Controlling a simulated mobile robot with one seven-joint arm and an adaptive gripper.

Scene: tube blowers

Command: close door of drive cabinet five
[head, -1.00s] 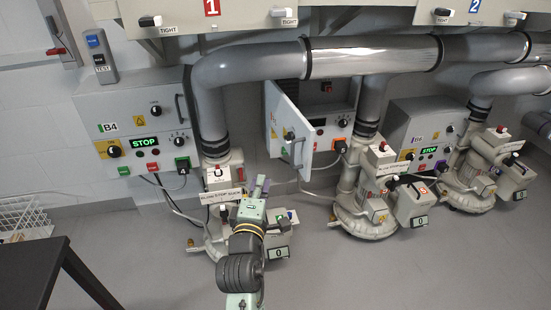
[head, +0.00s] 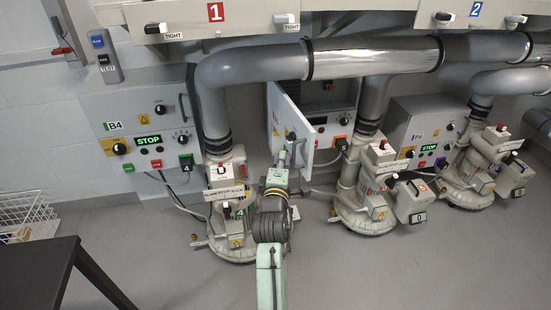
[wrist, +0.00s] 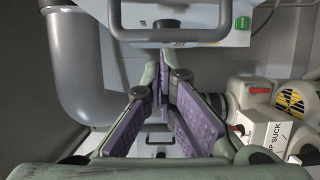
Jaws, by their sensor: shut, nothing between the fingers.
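The drive cabinet between B4 and the purple-labelled cabinet has its door (head: 291,118) standing open in the head view. The door is hinged at its left and its free edge juts out toward me. Part of the cabinet's inner panel (head: 335,120) shows to the right of the door. My gripper (head: 284,152) is at the lower front of the door, left of its free edge; I cannot tell if it touches. In the wrist view my gripper's purple-padded fingers (wrist: 163,72) meet at the tips, with nothing between them. A panel with a dark handle (wrist: 170,34) lies beyond them.
Cabinet B4 (head: 128,100) is closed at the left. A grey pipe (head: 212,105) drops between it and the open door. Blowers (head: 372,205) stand on the floor below. A dark table (head: 45,275) is at the lower left. Floor in front is clear.

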